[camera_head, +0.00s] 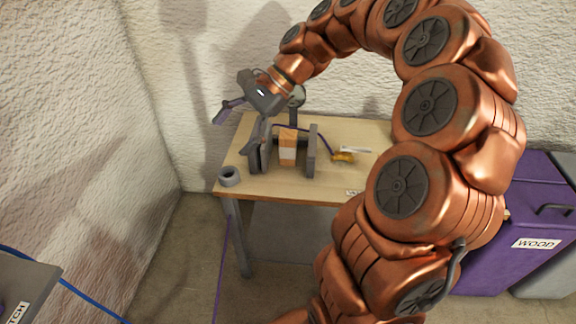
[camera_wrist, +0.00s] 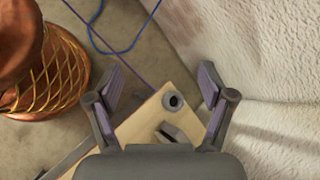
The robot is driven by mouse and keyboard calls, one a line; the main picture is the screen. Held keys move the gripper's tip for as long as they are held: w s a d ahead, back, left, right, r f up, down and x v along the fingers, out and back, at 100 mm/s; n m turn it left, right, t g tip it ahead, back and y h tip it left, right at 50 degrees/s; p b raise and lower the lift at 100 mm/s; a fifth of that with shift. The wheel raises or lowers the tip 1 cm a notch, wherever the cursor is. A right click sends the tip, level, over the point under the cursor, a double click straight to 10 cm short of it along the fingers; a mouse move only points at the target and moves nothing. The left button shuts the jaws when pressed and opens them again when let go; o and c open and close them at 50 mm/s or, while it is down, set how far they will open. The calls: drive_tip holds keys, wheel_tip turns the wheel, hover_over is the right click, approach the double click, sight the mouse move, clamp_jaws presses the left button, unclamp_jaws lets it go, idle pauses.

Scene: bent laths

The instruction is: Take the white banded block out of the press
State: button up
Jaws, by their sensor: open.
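The orange block with a white band (camera_head: 287,148) stands upright on the table between the grey plates of the press (camera_head: 311,152). I cannot tell whether both plates touch it. My gripper (camera_head: 258,112) is open and empty, above and left of the press in the head view, its fingers spread wide. In the wrist view my gripper (camera_wrist: 162,82) frames the table corner, with a grey part, likely of the press (camera_wrist: 172,134), low between the fingers. The block is not visible in the wrist view.
A grey ring-shaped roll (camera_head: 229,176) sits at the table's (camera_head: 262,190) front left corner. A yellow item (camera_head: 343,157) and a pale strip (camera_head: 356,149) lie right of the press. A purple bin labelled WOOD (camera_head: 500,240) stands right. Rough walls close the back and left.

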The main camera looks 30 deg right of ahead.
drive_tip(key=w+d+f+m+t+y+b, duration=0.1)
drive_tip(key=w+d+f+m+t+b, duration=0.1)
drive_tip(key=w+d+f+m+b, duration=0.3)
drive_tip(key=w+d+f+m+t+b, duration=0.1)
drive_tip(key=d+f, duration=0.2)
drive_tip(key=d, duration=0.5)
drive_tip(key=m+t+b, duration=0.4)
drive_tip(key=m+b, duration=0.1)
drive_tip(key=m, duration=0.1)
approach(293, 134)
drive_tip(key=x, duration=0.4)
drive_tip(key=shift+s+f, duration=0.15)
drive_tip(key=shift+f, duration=0.25)
drive_tip(key=shift+r+b+x, duration=0.15)
drive_tip(key=shift+b+x, duration=0.75)
drive_tip(key=shift+x, duration=1)
drive_tip(key=shift+r+b+x, duration=0.2)
drive_tip(key=shift+b+x, duration=0.65)
drive_tip(key=shift+x, duration=1)
drive_tip(key=shift+c, duration=0.4)
drive_tip(key=c, duration=1.3)
